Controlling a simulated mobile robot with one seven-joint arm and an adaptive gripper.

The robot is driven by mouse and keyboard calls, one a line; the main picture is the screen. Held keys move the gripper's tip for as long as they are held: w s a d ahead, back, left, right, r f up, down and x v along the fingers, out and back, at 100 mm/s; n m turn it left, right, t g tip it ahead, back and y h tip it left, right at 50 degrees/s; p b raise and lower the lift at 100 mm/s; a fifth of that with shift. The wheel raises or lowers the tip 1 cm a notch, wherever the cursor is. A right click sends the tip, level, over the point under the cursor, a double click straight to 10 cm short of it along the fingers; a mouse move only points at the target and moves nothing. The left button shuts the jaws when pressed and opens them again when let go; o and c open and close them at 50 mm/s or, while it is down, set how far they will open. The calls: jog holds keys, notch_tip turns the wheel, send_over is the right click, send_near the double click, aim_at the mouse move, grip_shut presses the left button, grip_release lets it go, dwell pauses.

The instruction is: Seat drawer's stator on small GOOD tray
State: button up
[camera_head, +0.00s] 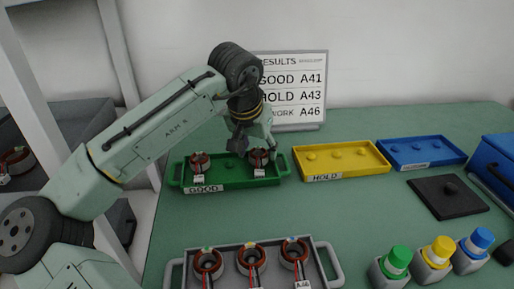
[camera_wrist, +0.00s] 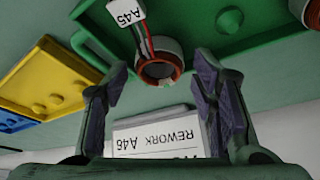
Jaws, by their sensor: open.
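The green GOOD tray (camera_head: 230,181) stands at the back left of the bench. It holds a left stator (camera_head: 200,161) and a right stator (camera_head: 259,157), both with copper windings and white tags. My gripper (camera_head: 253,141) is over the tray's right end, close to the right stator. In the wrist view my gripper (camera_wrist: 162,72) is open, its fingers apart. A stator (camera_wrist: 160,70) tagged A45 shows between and beyond the fingertips on the green tray (camera_wrist: 200,50). Contact cannot be told. Another stator (camera_head: 16,160) lies in the grey drawer at the far left.
A results board (camera_head: 292,88) stands behind the tray; it also shows between my fingers (camera_wrist: 155,140). A yellow HOLD tray (camera_head: 340,162) and a blue tray (camera_head: 422,153) are to the right. A grey tray (camera_head: 225,284) with three stators is in front, beside coloured buttons (camera_head: 435,255).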

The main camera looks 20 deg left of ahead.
jog(key=shift+r+p, duration=1.65)
jog(key=shift+r, duration=0.4)
jog(key=shift+o, duration=0.5)
jog(key=o, duration=0.5)
jog(key=v, duration=1.2)
jog(key=shift+w, duration=0.1)
